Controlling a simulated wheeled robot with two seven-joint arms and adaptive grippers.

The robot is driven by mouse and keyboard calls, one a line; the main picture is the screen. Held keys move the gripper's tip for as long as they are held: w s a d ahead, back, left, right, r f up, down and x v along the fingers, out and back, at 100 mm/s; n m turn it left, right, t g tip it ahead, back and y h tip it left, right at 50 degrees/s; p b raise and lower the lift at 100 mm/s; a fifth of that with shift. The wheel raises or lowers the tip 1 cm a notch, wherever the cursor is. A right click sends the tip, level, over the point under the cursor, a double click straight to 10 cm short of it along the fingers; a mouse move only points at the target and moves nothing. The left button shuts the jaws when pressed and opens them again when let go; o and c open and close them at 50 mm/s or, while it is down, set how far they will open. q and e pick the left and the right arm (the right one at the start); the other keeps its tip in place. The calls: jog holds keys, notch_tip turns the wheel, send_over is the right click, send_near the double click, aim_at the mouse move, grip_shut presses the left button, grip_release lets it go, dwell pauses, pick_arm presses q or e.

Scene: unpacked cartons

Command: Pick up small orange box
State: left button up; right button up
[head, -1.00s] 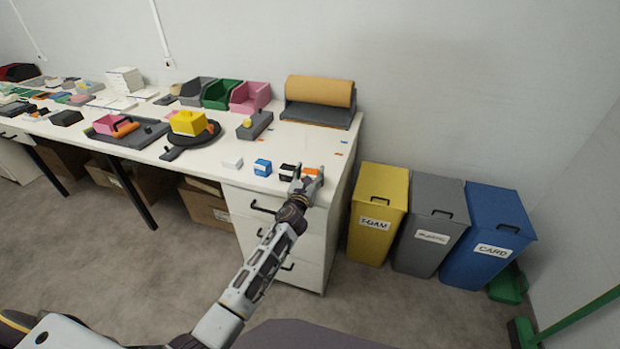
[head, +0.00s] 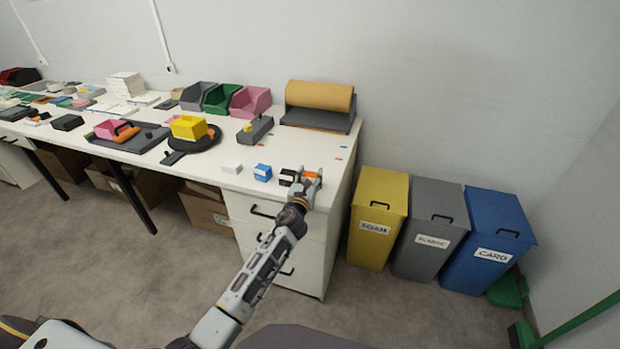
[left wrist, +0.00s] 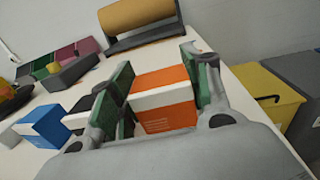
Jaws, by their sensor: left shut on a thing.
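The small orange box (left wrist: 164,98), orange with a white band, stands between the green-padded fingers of my left gripper (left wrist: 161,95) in the left wrist view. The gripper is shut on it. In the head view the orange box (head: 309,174) is a small patch at the tip of my left gripper (head: 308,177), near the front right corner of the white bench (head: 335,165). Whether the box touches the bench top is hidden. My right gripper is not in view.
A black box (head: 287,177) sits just left of the gripper, then a blue box (head: 262,172) and a white box (head: 232,167). A roll dispenser (head: 318,117) stands behind. Yellow (head: 378,220), grey (head: 428,230) and blue (head: 487,240) bins stand right of the bench.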

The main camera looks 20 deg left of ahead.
aim_at(310, 175)
pick_arm(q)
jog(key=shift+r, duration=0.35)
jog(key=shift+r+p, duration=0.4)
jog(key=shift+r, duration=0.1)
jog(key=shift+r+p, duration=0.35)
jog(key=shift+r, duration=0.3)
jog(key=shift+s+f, duration=0.2)
jog(key=shift+s, duration=0.9)
jog(key=s, duration=1.5)
jog(key=shift+s+d, duration=0.35)
jog(key=shift+d, duration=0.05)
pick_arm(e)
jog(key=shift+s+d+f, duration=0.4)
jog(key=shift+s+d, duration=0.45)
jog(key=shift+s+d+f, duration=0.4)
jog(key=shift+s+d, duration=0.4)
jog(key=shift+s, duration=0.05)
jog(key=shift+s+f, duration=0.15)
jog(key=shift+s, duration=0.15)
